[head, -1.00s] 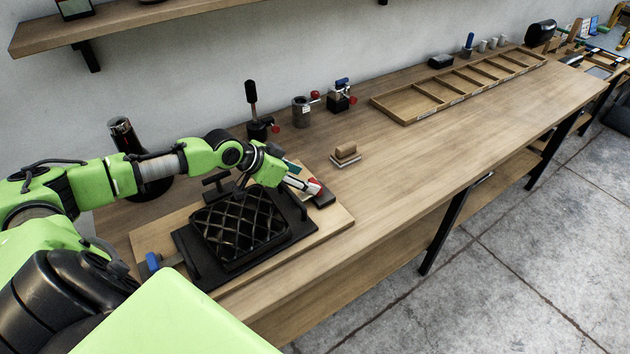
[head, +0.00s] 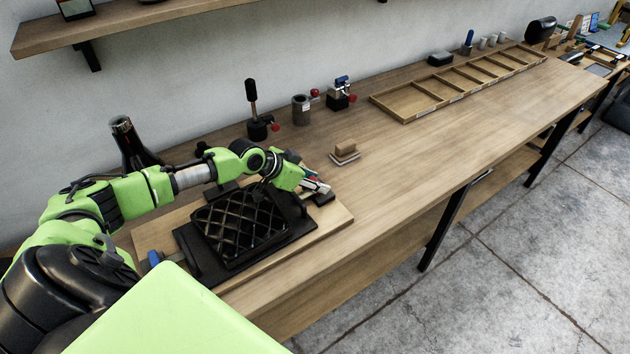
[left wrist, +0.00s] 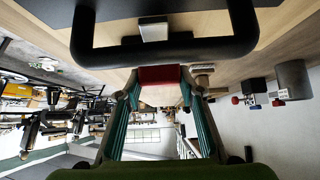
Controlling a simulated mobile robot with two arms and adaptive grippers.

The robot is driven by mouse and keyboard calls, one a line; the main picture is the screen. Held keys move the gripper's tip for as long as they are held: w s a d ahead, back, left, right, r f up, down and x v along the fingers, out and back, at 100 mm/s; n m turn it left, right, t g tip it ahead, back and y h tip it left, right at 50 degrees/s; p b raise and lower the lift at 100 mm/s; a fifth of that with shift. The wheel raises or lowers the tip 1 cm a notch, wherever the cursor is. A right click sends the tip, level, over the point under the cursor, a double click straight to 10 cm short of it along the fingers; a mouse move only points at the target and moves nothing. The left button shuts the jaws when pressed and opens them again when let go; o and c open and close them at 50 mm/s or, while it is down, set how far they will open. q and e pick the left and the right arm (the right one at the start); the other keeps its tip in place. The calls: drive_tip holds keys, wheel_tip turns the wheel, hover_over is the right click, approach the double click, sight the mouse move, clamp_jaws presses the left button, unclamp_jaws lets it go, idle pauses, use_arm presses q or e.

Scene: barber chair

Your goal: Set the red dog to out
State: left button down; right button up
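A black ribbed plate (head: 240,225) sits in a dark fixture on a wooden board at the left of the bench. My left gripper (head: 317,187) is at the fixture's right end. The red dog (left wrist: 158,74) shows in the left wrist view as a red block with a pale face below it. It lies between the teal fingers of my left gripper (left wrist: 160,82), which appear to touch both its sides. In the head view the gripper mostly hides the dog. A black bar handle (left wrist: 165,52) crosses just beyond the fingertips. My right gripper is out of view.
A blue knob (head: 153,259) is at the board's left end. Toggle devices (head: 341,95) and a grey cup (head: 301,111) stand behind. The bench's middle is clear up to a divided tray (head: 420,117).

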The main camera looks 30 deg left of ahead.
use_arm(q)
drive_tip(key=w, duration=0.1)
drive_tip(key=w+d+b, duration=0.1)
drive_tip(key=w, duration=0.1)
drive_tip(key=w+d+b, duration=0.1)
drive_tip(key=shift+w, duration=0.2)
drive_tip(key=shift+r, duration=0.15)
drive_tip(key=shift+a, duration=0.1)
drive_tip(key=c, duration=1.6)
unclamp_jaws()
drive_tip(key=shift+c, duration=0.2)
drive_tip(key=shift+o, duration=1.4)
drive_tip(key=shift+w, duration=0.15)
